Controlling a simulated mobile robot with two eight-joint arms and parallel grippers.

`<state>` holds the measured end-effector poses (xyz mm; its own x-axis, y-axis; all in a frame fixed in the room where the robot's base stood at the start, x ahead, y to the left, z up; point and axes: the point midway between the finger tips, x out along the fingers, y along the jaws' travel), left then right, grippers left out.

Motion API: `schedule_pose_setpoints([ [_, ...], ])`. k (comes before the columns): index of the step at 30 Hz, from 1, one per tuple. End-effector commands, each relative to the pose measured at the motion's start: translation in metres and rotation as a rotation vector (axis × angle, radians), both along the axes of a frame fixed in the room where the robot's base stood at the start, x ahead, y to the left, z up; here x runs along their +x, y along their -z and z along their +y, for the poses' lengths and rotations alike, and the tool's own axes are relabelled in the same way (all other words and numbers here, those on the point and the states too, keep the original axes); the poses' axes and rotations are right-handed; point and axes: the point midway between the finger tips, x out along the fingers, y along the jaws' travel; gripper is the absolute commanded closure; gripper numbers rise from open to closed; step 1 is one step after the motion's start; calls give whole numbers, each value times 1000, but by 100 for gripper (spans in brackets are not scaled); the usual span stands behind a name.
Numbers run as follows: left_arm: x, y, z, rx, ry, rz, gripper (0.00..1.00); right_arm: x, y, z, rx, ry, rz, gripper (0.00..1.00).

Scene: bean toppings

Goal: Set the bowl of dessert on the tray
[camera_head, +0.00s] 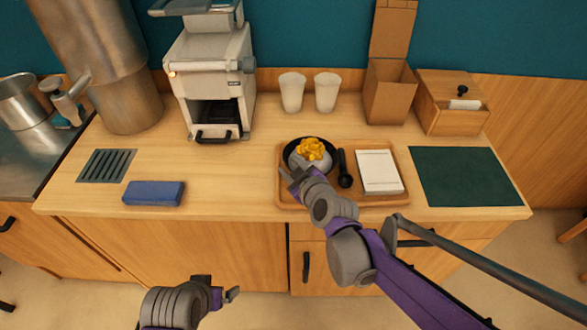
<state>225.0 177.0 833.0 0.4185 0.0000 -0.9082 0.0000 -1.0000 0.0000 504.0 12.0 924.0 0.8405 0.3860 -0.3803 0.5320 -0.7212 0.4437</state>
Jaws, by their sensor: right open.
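The bowl of dessert (292,153) is dark, with a pale mound and yellow topping (312,149) in it. It sits on the left part of the wooden tray (281,195). A black spoon-like utensil (344,170) and a white pad or card (379,172) lie on the tray to its right. My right gripper (287,173) is at the bowl's front left, over the tray's left edge, and is open. Whether it touches the bowl I cannot tell. My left gripper (229,294) is low in front of the counter, away from the tray; its jaws are unclear.
A white machine (212,65) stands behind, with two cups (292,91) to its right. A cardboard box (388,92) and a wooden box (447,117) stand at the back right. A dark green mat (466,177) lies right of the tray. A blue block (153,193) lies front left.

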Motion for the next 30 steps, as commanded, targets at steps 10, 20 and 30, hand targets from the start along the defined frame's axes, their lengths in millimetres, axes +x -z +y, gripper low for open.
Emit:
schedule_pose_setpoints([
  [10,1,-8,0,0,0,-2,0,-41,-20,-19,1,1,0,59],
  [20,2,-18,0,0,0,-6,0,-87,-41,-40,0,1,-1,59],
  [30,2,-21,0,0,0,-7,0,-101,-46,-46,0,0,0,59],
])
